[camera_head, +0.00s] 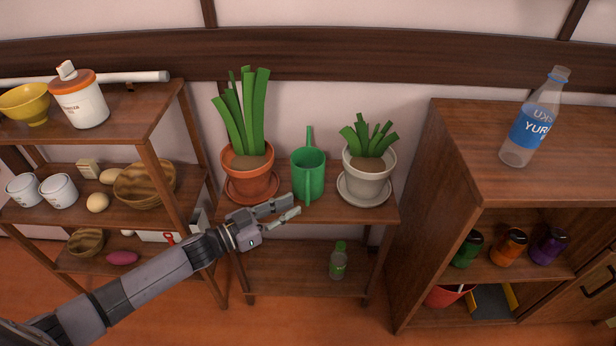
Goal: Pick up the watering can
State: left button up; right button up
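The green watering can (309,175) stands upright on the top of a low wooden shelf (325,213), between two potted plants. Its handle faces me and its spout points up at the back. My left gripper (289,207) reaches in from the left, just in front and to the left of the can. Its two fingers are apart with nothing visible between them. The fingertips are close to the can; I cannot tell if they touch it. My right gripper is not in the picture.
A plant in a terracotta pot (247,174) stands left of the can, one in a white pot (367,176) right of it. A green bottle (338,263) is on the lower shelf. A cabinet (480,185) with a water bottle (533,120) bounds the right, a rack (160,130) the left.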

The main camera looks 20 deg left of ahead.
aim_at(308, 203)
pick_arm(q)
jog(key=shift+b+x, duration=0.55)
jog(key=shift+x, duration=2.55)
jog(key=shift+w+a, duration=0.1)
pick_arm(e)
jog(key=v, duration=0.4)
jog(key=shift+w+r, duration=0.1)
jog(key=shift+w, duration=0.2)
pick_arm(q)
jog(key=shift+f, duration=0.1)
grip_shut()
